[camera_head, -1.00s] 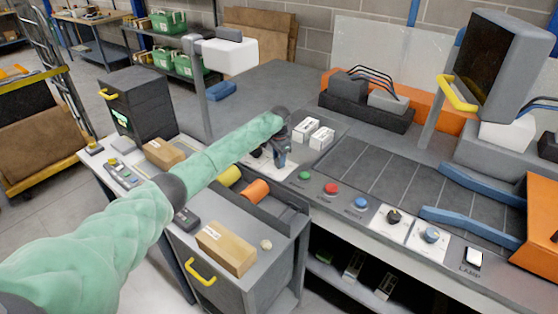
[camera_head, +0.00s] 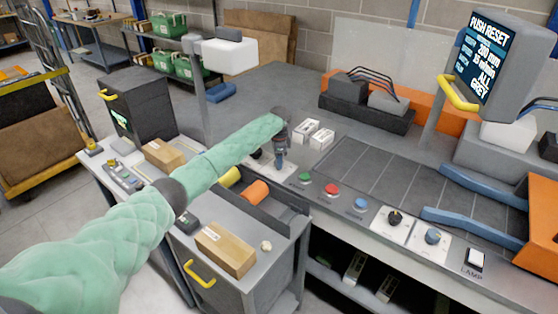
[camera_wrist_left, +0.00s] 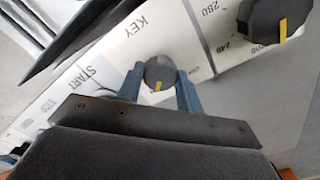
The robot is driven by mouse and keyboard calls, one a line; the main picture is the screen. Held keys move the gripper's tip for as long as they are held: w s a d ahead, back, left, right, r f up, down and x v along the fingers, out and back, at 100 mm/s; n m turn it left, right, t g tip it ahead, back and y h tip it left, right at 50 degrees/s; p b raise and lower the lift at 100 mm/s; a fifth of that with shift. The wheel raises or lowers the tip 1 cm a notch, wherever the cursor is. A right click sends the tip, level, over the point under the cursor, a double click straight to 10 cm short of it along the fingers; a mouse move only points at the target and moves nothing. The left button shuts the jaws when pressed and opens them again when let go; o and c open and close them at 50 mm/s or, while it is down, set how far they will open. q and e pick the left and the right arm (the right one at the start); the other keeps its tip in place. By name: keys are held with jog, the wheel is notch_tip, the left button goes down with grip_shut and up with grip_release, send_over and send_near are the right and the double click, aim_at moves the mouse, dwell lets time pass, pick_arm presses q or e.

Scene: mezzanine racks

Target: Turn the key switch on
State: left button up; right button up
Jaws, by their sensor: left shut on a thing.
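The key switch (camera_wrist_left: 158,69) shows in the left wrist view as a round dark knob with a yellow mark, on a white plate lettered KEY (camera_wrist_left: 150,28). My left gripper (camera_wrist_left: 160,88) has its blue fingers on either side of the knob and is shut on it. In the head view my left gripper (camera_head: 280,160) points down at the white plates on the bench, left of the green button, and mostly hides the knob. The display (camera_head: 485,62) at the top right is lit and reads PUSH RESET, with more lines below.
A dial (camera_wrist_left: 262,18) with numbers sits close to the key switch. Green (camera_head: 305,177), red (camera_head: 332,189) and blue (camera_head: 361,203) buttons line the bench front. White boxes (camera_head: 321,139) stand just right of my gripper. A cart (camera_head: 235,235) with a carton stands below my arm.

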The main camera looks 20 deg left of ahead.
jog(key=shift+s+d+f, duration=0.1)
jog(key=shift+s, duration=0.2)
pick_arm(q)
jog(key=o, duration=1)
jog(key=shift+a, duration=0.1)
pick_arm(e)
jog(key=shift+s+d, duration=0.1)
jog(key=shift+f, duration=0.1)
pick_arm(q)
jog(key=shift+r, duration=0.2)
notch_tip(320, 180, up, 6)
jog(key=b, duration=0.2)
jog(key=shift+b, duration=0.4)
jog(key=shift+r, duration=0.7)
pick_arm(e)
notch_tip(320, 180, up, 6)
jog(key=w+a, duration=0.2)
jog(key=shift+w+a, duration=0.3)
jog(key=shift+w, duration=0.05)
pick_arm(q)
jog(key=shift+f, duration=0.1)
pick_arm(e)
jog(key=shift+f, duration=0.1)
